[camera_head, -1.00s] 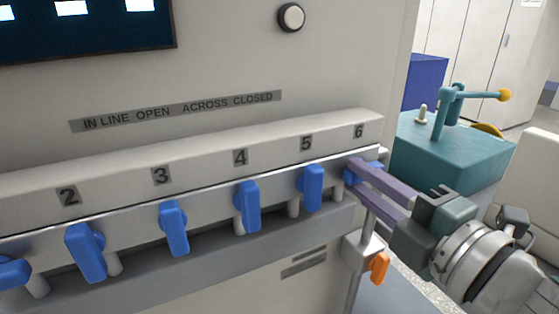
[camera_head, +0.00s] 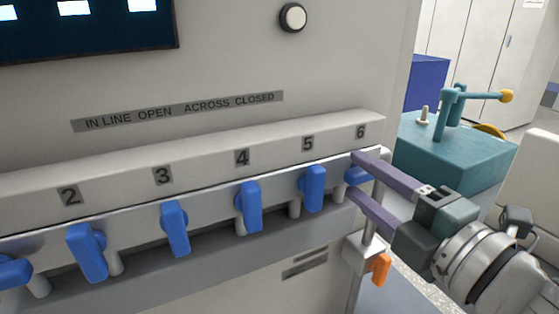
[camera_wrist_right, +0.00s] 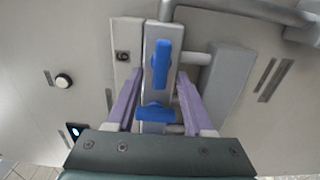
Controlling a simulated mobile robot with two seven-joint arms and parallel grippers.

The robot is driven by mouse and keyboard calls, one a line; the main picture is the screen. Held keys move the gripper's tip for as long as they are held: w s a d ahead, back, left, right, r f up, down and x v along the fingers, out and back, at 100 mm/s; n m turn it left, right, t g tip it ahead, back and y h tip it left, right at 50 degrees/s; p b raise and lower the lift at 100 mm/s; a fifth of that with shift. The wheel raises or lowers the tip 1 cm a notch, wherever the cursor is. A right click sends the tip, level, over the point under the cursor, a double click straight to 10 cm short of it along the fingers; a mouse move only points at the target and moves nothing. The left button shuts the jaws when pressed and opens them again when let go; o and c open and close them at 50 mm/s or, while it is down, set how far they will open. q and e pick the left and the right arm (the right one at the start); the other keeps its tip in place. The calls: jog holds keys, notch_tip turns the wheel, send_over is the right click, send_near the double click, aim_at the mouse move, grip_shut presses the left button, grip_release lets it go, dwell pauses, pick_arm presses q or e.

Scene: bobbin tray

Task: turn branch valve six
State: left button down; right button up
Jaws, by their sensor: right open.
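Valve six's blue handle (camera_head: 358,175) is at the right end of the valve row, under label 6. In the right wrist view this handle (camera_wrist_right: 162,65) lies along the manifold, across its short grey stub. My right gripper (camera_head: 355,175) is open, with one purple finger above the handle and one below it. In the wrist view the fingers (camera_wrist_right: 150,72) stand apart on both sides of the handle, with gaps visible. Valve five's handle (camera_head: 314,189) hangs down and also shows in the wrist view (camera_wrist_right: 155,112). My left gripper is not in view.
More blue handles, such as valve four (camera_head: 250,207), hang along the manifold to the left. A post with an orange lever (camera_head: 380,269) stands just below my right gripper. A teal box (camera_head: 455,155) with a yellow-tipped lever is behind at the right.

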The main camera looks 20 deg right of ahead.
jog(key=s+b, duration=0.1)
jog(key=s, duration=0.9)
jog(key=shift+d, duration=0.35)
jog(key=shift+w, duration=0.1)
